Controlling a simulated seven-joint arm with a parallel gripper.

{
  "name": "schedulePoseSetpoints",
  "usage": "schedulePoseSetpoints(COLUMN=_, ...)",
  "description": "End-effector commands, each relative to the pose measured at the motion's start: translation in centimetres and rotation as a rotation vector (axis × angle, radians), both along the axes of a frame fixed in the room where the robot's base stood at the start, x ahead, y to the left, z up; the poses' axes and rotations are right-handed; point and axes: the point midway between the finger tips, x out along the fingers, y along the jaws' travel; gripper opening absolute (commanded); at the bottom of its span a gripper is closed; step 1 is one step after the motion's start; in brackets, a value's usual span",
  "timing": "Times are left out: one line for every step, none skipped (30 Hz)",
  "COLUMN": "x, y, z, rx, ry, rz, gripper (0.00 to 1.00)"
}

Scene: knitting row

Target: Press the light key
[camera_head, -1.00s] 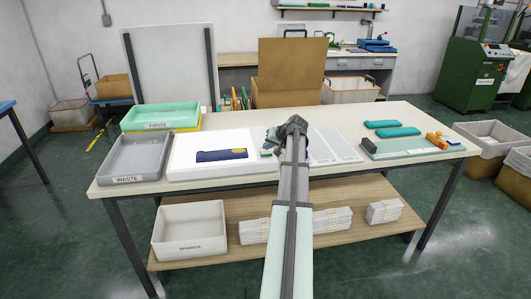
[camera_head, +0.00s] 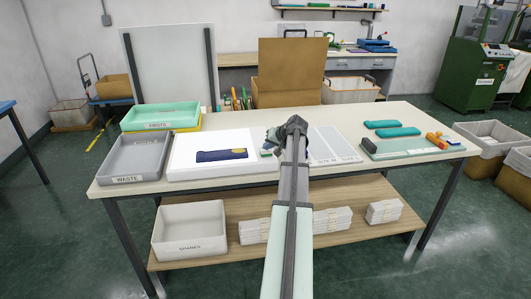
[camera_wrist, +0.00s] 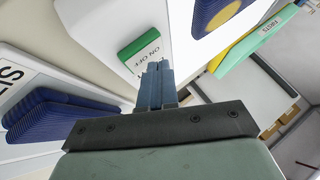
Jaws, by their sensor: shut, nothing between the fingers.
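The light key is a green block beside a white ON OFF label (camera_wrist: 148,48), set on the edge of the white panel (camera_head: 183,160). In the wrist view the key (camera_wrist: 138,44) is just beyond my fingertips. My gripper (camera_wrist: 157,68) is shut and empty, its tips overlapping the label's near edge in the picture. I cannot tell whether they touch the key. In the head view my gripper (camera_head: 270,146) is at the panel's right edge, and my wrist hides part of that area.
A navy knitted piece (camera_head: 220,155) with a yellow end lies on the panel. The grey WASTE tray (camera_head: 127,178) and green FIRSTS tray (camera_head: 158,112) stand left. The size board (camera_head: 335,146) and teal pieces (camera_head: 397,131) are right. Navy pieces (camera_wrist: 58,117) lie near my gripper.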

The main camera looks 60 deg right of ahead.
Motion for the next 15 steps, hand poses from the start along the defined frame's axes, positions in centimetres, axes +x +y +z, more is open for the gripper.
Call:
schedulePoseSetpoints(x=-0.01, y=0.02, z=-0.14, rx=0.0, ry=0.0, rz=0.0, gripper=0.0)
schedulePoseSetpoints(x=-0.01, y=0.02, z=-0.23, rx=0.0, ry=0.0, rz=0.0, gripper=0.0)
schedulePoseSetpoints(x=-0.01, y=0.02, z=-0.34, rx=0.0, ry=0.0, rz=0.0, gripper=0.0)
schedulePoseSetpoints(x=0.0, y=0.02, z=-0.44, rx=0.0, ry=0.0, rz=0.0, gripper=0.0)
schedulePoseSetpoints(x=-0.01, y=0.02, z=-0.52, rx=0.0, ry=0.0, rz=0.0, gripper=0.0)
schedulePoseSetpoints(x=-0.01, y=0.02, z=-0.64, rx=0.0, ry=0.0, rz=0.0, gripper=0.0)
schedulePoseSetpoints(x=-0.01, y=0.02, z=-0.7, rx=0.0, ry=0.0, rz=0.0, gripper=0.0)
schedulePoseSetpoints(x=-0.01, y=0.02, z=-0.74, rx=0.0, ry=0.0, rz=0.0, gripper=0.0)
schedulePoseSetpoints(x=0.0, y=0.01, z=-0.78, rx=0.0, ry=0.0, rz=0.0, gripper=0.0)
schedulePoseSetpoints(x=0.0, y=0.01, z=-0.78, rx=0.0, ry=0.0, rz=0.0, gripper=0.0)
schedulePoseSetpoints(x=0.0, y=0.01, z=-0.78, rx=0.0, ry=0.0, rz=0.0, gripper=0.0)
schedulePoseSetpoints(x=0.0, y=0.01, z=-0.78, rx=0.0, ry=0.0, rz=0.0, gripper=0.0)
schedulePoseSetpoints(x=0.0, y=0.01, z=-0.78, rx=0.0, ry=0.0, rz=0.0, gripper=0.0)
schedulePoseSetpoints(x=0.01, y=0.01, z=-0.78, rx=0.0, ry=0.0, rz=0.0, gripper=0.0)
schedulePoseSetpoints(x=0.0, y=0.01, z=-0.79, rx=0.0, ry=0.0, rz=0.0, gripper=0.0)
